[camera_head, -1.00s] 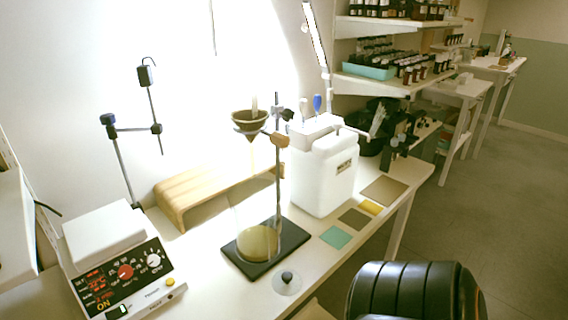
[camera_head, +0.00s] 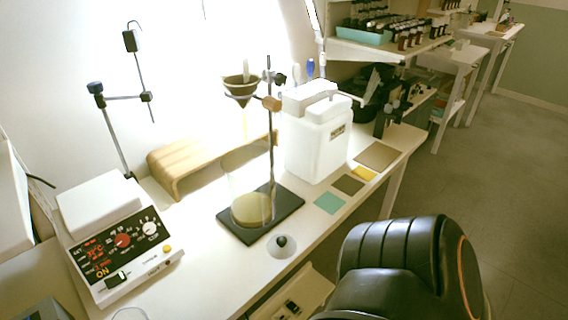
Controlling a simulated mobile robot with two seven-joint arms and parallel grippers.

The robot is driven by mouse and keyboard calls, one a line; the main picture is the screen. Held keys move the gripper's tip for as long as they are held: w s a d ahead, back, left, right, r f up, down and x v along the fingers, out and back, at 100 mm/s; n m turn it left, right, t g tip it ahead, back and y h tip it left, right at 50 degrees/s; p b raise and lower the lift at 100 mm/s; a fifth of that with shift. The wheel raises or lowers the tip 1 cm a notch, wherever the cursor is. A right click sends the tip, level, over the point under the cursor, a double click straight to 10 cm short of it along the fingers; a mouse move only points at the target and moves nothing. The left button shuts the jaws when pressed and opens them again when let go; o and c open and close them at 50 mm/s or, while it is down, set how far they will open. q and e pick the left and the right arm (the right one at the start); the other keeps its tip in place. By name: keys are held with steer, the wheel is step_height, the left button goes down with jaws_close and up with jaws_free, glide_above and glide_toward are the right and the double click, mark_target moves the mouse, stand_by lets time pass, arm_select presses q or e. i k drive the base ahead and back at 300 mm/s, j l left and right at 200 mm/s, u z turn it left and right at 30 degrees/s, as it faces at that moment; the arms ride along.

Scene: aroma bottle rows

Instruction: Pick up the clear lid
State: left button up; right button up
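The clear lid (camera_head: 283,251) lies flat near the front edge of the white table (camera_head: 205,279). It is a thin, see-through disc with a dark round knob. It sits in front of the black stand base (camera_head: 289,205). A clear beaker (camera_head: 249,205) with yellowish contents stands on that base. Neither gripper is in view. A large black segmented body at the lower right hides part of the floor and the table front.
A hotplate (camera_head: 122,240) stands at the left. A funnel (camera_head: 241,88) hangs on the stand above the beaker. A white container (camera_head: 314,140), a wooden riser (camera_head: 190,163) and coloured squares, including a teal one (camera_head: 330,203), surround the stand. A clear round rim (camera_head: 130,314) shows at the bottom edge.

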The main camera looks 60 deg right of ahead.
mark_target(279, 246)
steer(key=z, duration=1.15)
